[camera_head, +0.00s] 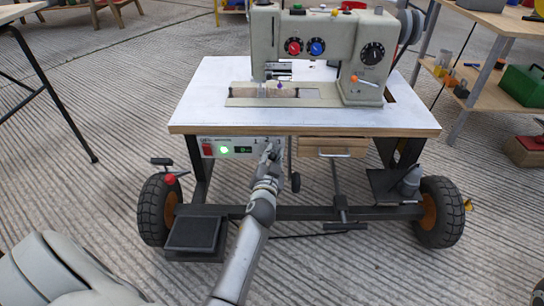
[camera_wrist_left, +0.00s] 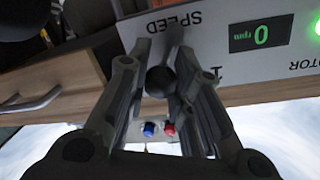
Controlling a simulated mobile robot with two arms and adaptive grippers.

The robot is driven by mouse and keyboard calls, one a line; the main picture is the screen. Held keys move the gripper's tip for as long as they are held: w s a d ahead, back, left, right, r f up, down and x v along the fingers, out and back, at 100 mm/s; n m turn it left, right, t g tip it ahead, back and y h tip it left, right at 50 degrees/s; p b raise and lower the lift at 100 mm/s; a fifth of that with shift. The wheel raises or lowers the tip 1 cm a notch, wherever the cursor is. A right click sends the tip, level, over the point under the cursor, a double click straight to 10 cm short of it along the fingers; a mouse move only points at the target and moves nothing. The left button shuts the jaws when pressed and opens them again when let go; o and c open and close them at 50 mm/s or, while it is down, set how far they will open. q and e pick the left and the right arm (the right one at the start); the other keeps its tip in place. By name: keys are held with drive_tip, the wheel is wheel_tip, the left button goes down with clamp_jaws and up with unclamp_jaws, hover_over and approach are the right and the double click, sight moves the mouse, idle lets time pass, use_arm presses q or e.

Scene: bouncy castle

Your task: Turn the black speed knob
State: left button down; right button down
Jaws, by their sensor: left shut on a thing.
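The black speed knob (camera_wrist_left: 160,80) shows in the left wrist view as a round dark piece between my left gripper's fingers (camera_wrist_left: 160,55). The fingers are shut on it, one at each side, near the label "SPEED" on the control panel (camera_wrist_left: 208,40). In the head view my left gripper (camera_head: 270,152) reaches up to the right part of the panel (camera_head: 225,148) under the table and hides the knob. The panel's display (camera_wrist_left: 262,34) reads 0 rpm, and a green light (camera_head: 224,149) is lit beside it. My right gripper is not in view.
The sewing machine (camera_head: 320,55) stands on the white table top (camera_head: 210,95), whose front edge is just above the panel. A wooden drawer (camera_head: 332,147) is right of my gripper. The cart has wheels (camera_head: 158,208) at both sides. Shelves (camera_head: 480,95) stand at the right.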

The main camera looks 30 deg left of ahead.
sight(273, 153)
use_arm(q)
drive_tip(key=c, duration=1.3)
unclamp_jaws()
drive_tip(key=shift+d, duration=0.1)
drive_tip(key=shift+o, duration=0.2)
drive_tip(key=shift+r, duration=0.15)
wheel_tip(273, 153, up, 10)
drive_tip(key=shift+f, duration=0.1)
